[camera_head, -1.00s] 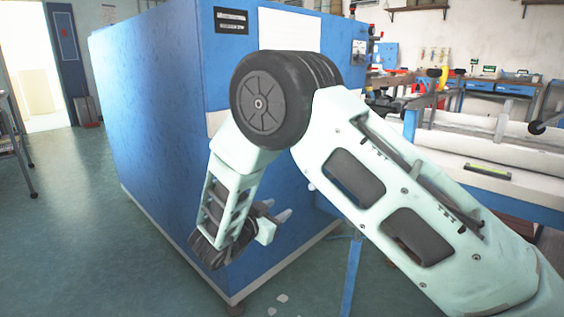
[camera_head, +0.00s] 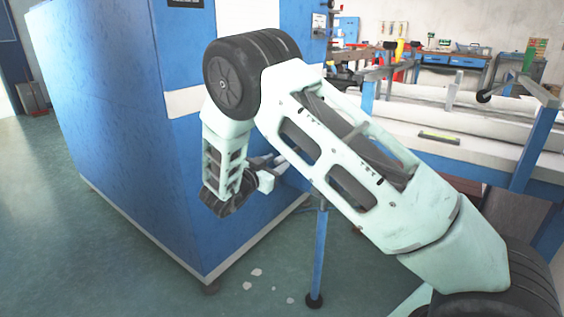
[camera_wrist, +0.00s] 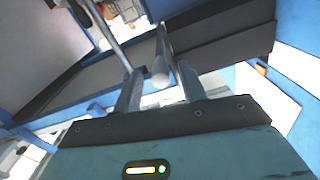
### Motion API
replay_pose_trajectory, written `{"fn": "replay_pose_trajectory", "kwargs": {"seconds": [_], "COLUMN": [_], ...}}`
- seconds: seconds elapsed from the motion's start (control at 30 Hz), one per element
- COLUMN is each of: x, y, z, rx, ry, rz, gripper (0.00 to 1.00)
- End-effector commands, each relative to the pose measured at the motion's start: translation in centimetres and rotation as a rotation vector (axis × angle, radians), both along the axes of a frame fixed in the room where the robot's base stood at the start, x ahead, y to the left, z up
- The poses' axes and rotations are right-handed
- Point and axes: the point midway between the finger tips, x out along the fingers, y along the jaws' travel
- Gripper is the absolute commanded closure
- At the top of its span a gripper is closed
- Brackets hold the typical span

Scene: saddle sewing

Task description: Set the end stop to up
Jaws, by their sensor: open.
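My gripper (camera_head: 268,162) is low beside the right side of the blue machine, its fingers apart and partly hidden by my forearm in the head view. In the wrist view my gripper (camera_wrist: 158,88) has both fingers spread. A grey rod with a rounded end (camera_wrist: 160,66) shows in the gap between them; I cannot tell whether it touches a finger or lies beyond them. I cannot tell for certain whether this rod is the end stop. No other part is clearly recognisable as the end stop.
The large blue machine (camera_head: 110,110) stands to the left. A blue post with a black foot (camera_head: 319,260) stands close to my gripper. Floor at the left is open.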

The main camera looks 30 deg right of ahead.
Motion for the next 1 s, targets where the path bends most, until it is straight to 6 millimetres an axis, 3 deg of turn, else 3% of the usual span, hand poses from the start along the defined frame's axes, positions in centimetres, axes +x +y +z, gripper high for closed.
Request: {"fn": "replay_pose_trajectory", "kwargs": {"seconds": [0.23,0.63,0.8,1.0], "x": [1.1,1.3,1.3,1.3], "y": [-3.0,-3.6,-3.6,-3.5], "z": [-0.1,0.0,0.0,0.5], "rx": [0.001,0.0,0.0,0.001], "ry": [0.0,0.0,0.0,0.0], "rz": [0.0,0.0,0.0,0.0], "gripper": [0.59,0.59,1.0,1.0]}}
